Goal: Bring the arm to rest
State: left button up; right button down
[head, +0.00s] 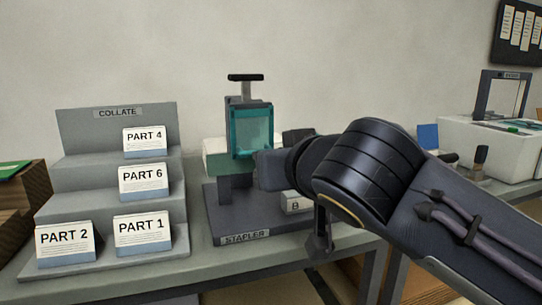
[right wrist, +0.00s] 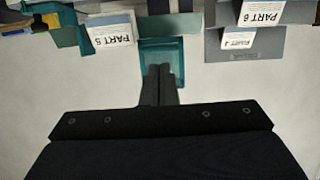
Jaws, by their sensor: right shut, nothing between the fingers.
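My right arm (head: 370,180) reaches in from the right in the head view, its end in front of the right side of the stapler (head: 232,195). My right gripper (right wrist: 160,75) shows in the right wrist view with its fingers together and nothing between them. The fingers overlap the stapler's teal guard (right wrist: 175,52) in that view; I cannot tell whether they touch it. In the head view the arm hides part of the stapler and the bench. My left gripper is not in view.
A grey stepped COLLATE rack (head: 75,130) holds PART 4 (head: 145,142), PART 6, PART 2 and PART 1 stacks. A PART 5 label (right wrist: 110,32) shows in the right wrist view. A white unit (head: 485,150) stands at the right. The wall above the stapler is bare.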

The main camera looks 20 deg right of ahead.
jog(key=s+d+f+g, duration=0.2)
jog(key=s+d+f, duration=0.1)
jog(key=f, duration=0.4)
jog(key=s+d+f+g, duration=0.2)
jog(key=s+f, duration=0.1)
jog(key=f, duration=0.3)
jog(key=s+d+f+g, duration=0.2)
jog(key=s+d+f, duration=0.1)
jog(key=f, duration=0.4)
jog(key=s+a+f+m+g+y, duration=0.1)
jog(key=s+f+y, duration=0.1)
jog(key=s+f, duration=0.4)
jog(key=s+a+f+m+g+y, duration=0.1)
jog(key=s+f+g, duration=0.15)
jog(key=f, duration=0.65)
notch_tip(320, 180, up, 29)
jog(key=s+p, duration=0.1)
jog(key=p, duration=2.8)
jog(key=shift+r+p, duration=0.2)
jog(key=shift+p, duration=0.15)
